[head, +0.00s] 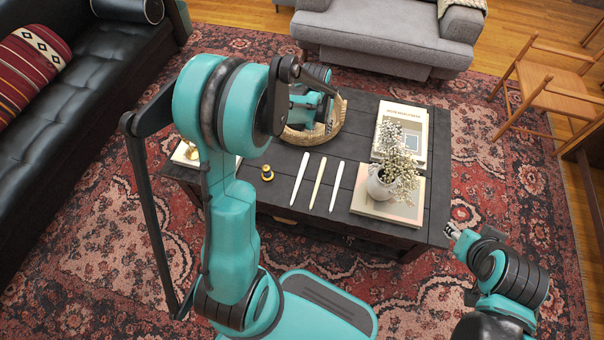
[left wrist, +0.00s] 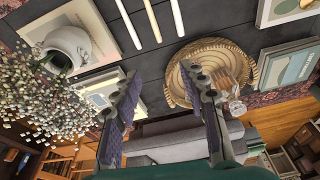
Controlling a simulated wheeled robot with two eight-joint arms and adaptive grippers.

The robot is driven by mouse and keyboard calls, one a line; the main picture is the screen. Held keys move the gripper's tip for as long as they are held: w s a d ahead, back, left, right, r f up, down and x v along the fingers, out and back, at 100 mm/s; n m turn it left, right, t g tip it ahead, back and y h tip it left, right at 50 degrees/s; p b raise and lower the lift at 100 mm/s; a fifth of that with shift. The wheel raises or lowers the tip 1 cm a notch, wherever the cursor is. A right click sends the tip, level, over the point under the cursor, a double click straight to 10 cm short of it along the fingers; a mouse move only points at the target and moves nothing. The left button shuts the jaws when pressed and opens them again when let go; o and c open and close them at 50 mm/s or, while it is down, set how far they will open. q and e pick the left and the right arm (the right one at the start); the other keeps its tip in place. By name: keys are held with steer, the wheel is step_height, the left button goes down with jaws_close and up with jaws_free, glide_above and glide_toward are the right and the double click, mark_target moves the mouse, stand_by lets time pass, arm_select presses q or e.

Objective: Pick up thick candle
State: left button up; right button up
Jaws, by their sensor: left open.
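Three slim candles lie side by side on the dark coffee table (head: 270,208): a white left candle (head: 300,179), a cream middle candle (head: 318,182) and a white right candle (head: 337,186). The left one looks slightly thicker, but I cannot be sure. Parts of them show at the top of the left wrist view, with one candle there (left wrist: 152,20). My left gripper (left wrist: 160,74) is open and empty, its fingers apart, with the candles beyond its tips. In the head view it is partly hidden over the basket. My right gripper (head: 452,230) is beside the table's right corner.
A woven basket (head: 341,117) holds an amber and glass item (left wrist: 232,86). A white vase with flowers (head: 381,183) stands on a book right of the candles. More books (head: 388,112) lie behind it. A small brass object (head: 267,173) stands left of the candles.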

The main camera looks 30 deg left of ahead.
arm_select(q)
steer(key=w+a+f+g, duration=0.1)
steer(key=a+f, duration=0.1)
steer(key=f, duration=0.5)
steer(key=w+a+f+g, duration=0.1)
steer(key=w+a+f, duration=0.15)
steer(key=f, duration=0.45)
steer(key=n+b, duration=0.1)
steer(key=b, duration=0.1)
glide_above(301, 171)
steer(key=shift+g, duration=0.4)
step_height(301, 171, down, 15)
steer(key=shift+r, duration=0.1)
step_height(301, 171, down, 6)
steer(key=b, duration=0.2)
steer(key=shift+r+b, duration=0.2)
steer(key=shift+b, duration=0.1)
steer(key=shift+r, duration=0.15)
jaws_close()
